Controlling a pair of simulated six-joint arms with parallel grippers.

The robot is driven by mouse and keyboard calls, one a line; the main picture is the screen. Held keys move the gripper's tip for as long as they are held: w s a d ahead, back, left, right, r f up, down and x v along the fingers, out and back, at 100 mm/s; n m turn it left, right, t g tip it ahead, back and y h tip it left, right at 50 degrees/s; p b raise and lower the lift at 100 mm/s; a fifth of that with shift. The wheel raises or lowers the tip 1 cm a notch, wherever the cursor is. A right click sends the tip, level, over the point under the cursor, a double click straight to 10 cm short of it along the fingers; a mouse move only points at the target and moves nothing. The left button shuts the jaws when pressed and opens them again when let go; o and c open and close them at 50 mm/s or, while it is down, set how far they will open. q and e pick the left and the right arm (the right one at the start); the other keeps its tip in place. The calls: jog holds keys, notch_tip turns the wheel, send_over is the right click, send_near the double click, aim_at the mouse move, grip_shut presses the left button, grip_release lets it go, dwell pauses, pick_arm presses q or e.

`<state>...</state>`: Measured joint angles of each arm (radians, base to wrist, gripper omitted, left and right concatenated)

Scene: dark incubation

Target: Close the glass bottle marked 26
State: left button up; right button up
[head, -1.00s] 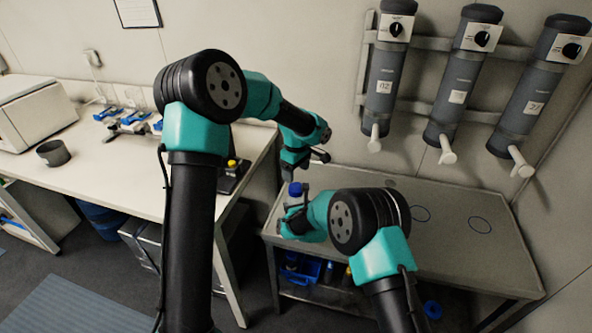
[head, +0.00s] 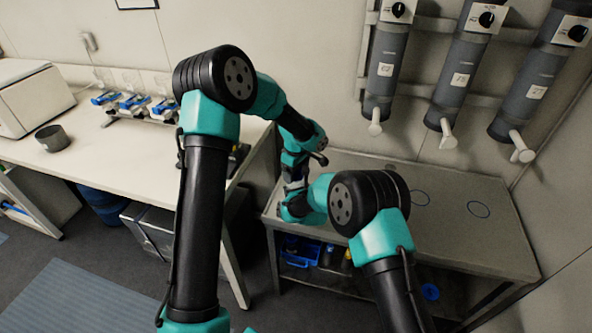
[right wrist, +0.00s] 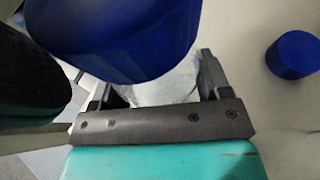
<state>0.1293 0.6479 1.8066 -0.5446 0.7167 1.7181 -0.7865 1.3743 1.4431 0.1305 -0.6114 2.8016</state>
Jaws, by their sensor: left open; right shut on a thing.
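In the right wrist view my right gripper (right wrist: 152,95) is shut on a whitish, see-through glass bottle (right wrist: 165,88). A large blue cap (right wrist: 115,40) shows at the bottle's top; whether it is seated cannot be told. No number is readable. In the head view my right gripper (head: 292,207) is low over the left end of the metal bench, mostly hidden by its arm. My left gripper (head: 294,178) is open just above it, close to the bottle's top. A dark rounded shape at the left of the right wrist view cannot be identified.
A second blue cap-like cylinder (right wrist: 292,55) stands on the pale surface at the right of the wrist view. The metal bench (head: 450,235) is clear toward the right, with ring marks. Grey wall cylinders (head: 455,75) with spouts hang above it. A white table (head: 90,180) is at left.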

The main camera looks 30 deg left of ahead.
pick_arm(q)
jog(key=c, duration=0.9)
jog(key=m, duration=0.6)
jog(key=shift+m, duration=0.3)
jog(key=o, duration=1)
jog(key=shift+r, duration=0.1)
jog(key=shift+r, duration=2.2)
jog(key=shift+c, duration=0.5)
